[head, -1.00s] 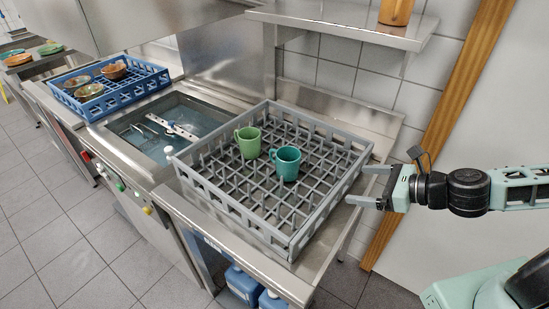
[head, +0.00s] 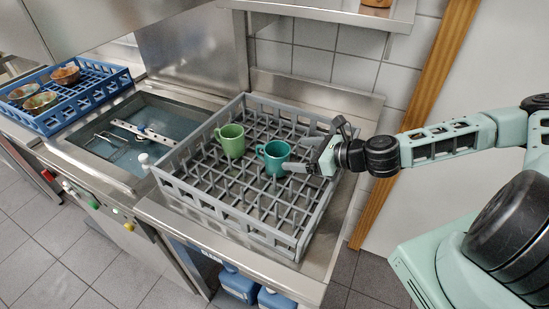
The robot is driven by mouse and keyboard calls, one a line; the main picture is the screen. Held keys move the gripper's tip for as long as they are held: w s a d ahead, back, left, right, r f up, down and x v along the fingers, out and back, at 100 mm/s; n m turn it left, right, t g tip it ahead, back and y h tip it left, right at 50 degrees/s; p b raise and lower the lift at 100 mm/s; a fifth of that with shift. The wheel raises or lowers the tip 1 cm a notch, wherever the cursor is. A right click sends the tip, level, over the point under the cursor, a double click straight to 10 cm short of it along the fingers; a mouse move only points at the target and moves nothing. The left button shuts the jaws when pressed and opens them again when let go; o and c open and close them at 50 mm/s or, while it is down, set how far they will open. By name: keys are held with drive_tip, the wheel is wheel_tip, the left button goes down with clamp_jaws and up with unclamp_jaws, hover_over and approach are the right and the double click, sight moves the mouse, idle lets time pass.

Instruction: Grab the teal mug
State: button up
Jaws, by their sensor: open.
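The teal mug (head: 273,157) stands upright in the grey dish rack (head: 178,184), with its handle toward the left. A green mug (head: 231,141) stands upright just left of it in the same rack. My gripper (head: 296,153) is over the right part of the rack, its fingers open and pointing left toward the teal mug. The finger tips are close to the mug's right side. I cannot tell whether they touch it or reach around it.
A sink (head: 120,140) lies left of the grey rack. A blue rack (head: 112,85) with several bowls stands beyond it. A steel shelf (head: 335,16) hangs above the back. Blue containers (head: 238,286) stand under the counter.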

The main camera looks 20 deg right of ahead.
sight(267, 151)
drive_tip(key=p+x, duration=0.2)
drive_tip(key=x, duration=0.6)
drive_tip(key=shift+w+a, duration=0.1)
drive_tip(key=shift+a, duration=0.05)
drive_tip(key=c, duration=1.2)
